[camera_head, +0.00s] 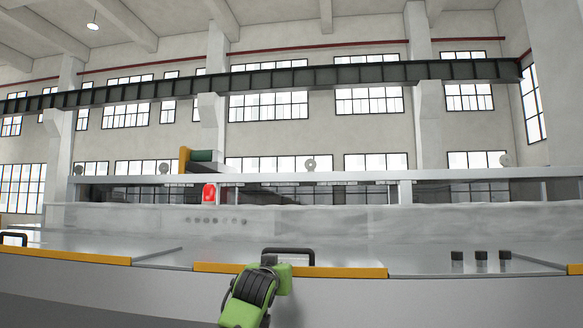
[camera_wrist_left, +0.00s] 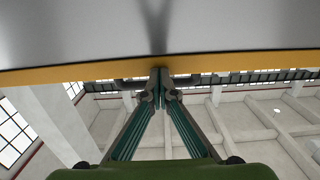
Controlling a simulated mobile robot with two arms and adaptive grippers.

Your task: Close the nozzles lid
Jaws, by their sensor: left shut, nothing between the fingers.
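The lid (camera_head: 340,258) is a pale grey panel with a yellow front edge and a dark handle (camera_head: 288,256) standing near that edge. It looks about level with the surfaces beside it; I cannot tell whether it is fully down. My left gripper (camera_head: 281,269) is at the yellow edge, just in front of the handle, its fingertips mostly hidden by the wrist. In the left wrist view the fingers (camera_wrist_left: 160,76) are shut and empty, with tips close to the yellow edge (camera_wrist_left: 230,64); contact is unclear. The handle (camera_wrist_left: 131,83) shows partly behind them. My right gripper is not in view.
Another panel with a yellow edge (camera_head: 80,257) and handle (camera_head: 14,239) lies to the left. A red light (camera_head: 209,193) and glass panes are behind. The space in front of the machine looks free.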

